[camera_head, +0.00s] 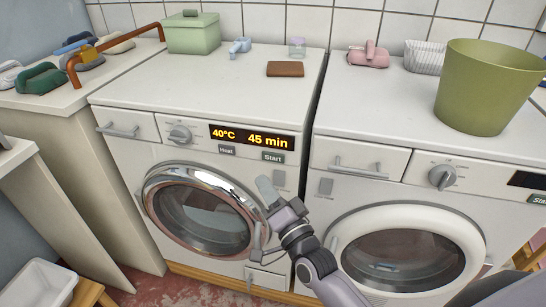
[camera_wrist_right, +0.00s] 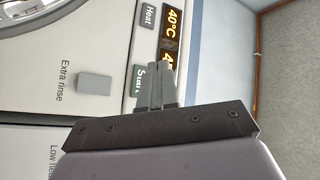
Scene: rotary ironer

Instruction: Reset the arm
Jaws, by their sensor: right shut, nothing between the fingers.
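My right gripper (camera_head: 268,190) is in front of the left washing machine (camera_head: 130,150), just below its Start button (camera_head: 273,157) and near the upper right of the round door (camera_head: 205,210). Its fingers are shut with nothing between them. In the right wrist view the shut fingers (camera_wrist_right: 156,85) overlap the Start label; whether they touch the panel cannot be told. The lit display (camera_head: 252,137) reads 40°C and 45 min. The Heat button (camera_head: 227,150) is beside Start. The chrome-ringed door looks closed. My left gripper is not in view.
A second washing machine (camera_head: 333,188) stands at right, with a green bin (camera_head: 485,85) on top. A green box (camera_head: 192,34) and brown block (camera_head: 285,69) sit on the left machine. A white tub (camera_head: 40,283) is at lower left. The space before the machines looks clear.

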